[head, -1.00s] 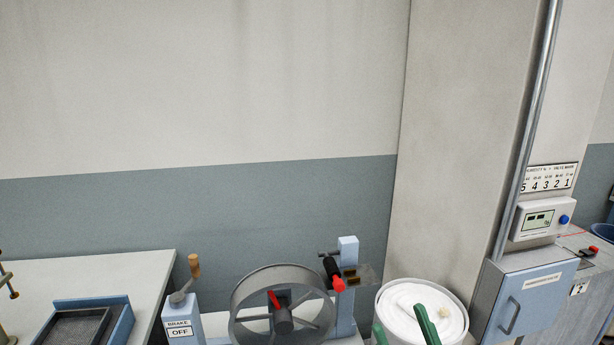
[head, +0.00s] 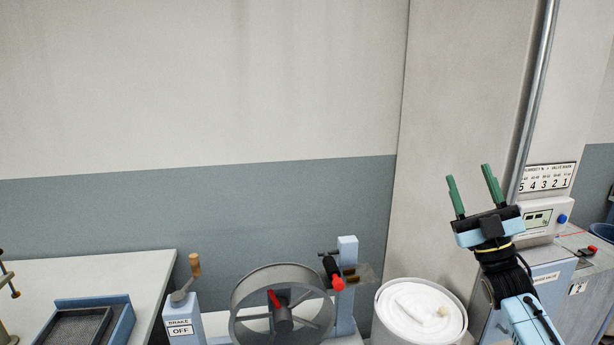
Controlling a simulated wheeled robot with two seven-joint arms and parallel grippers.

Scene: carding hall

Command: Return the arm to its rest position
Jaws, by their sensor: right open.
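My right gripper (head: 472,190) shows at the right in the head view. Its two green fingers point up and stand apart, with nothing between them. It is raised in front of the pillar and the humidity panel, and its light blue and black wrist hides part of the blue cabinet. My left gripper is not in view.
A bin of white fibre (head: 420,312) stands just left of my right arm. A spoked wheel (head: 282,305) and a brake lever box (head: 182,318) marked OFF are at bottom centre. A blue-rimmed tray (head: 122,325) lies on the left table. A blue cabinet (head: 550,285) stands at the right.

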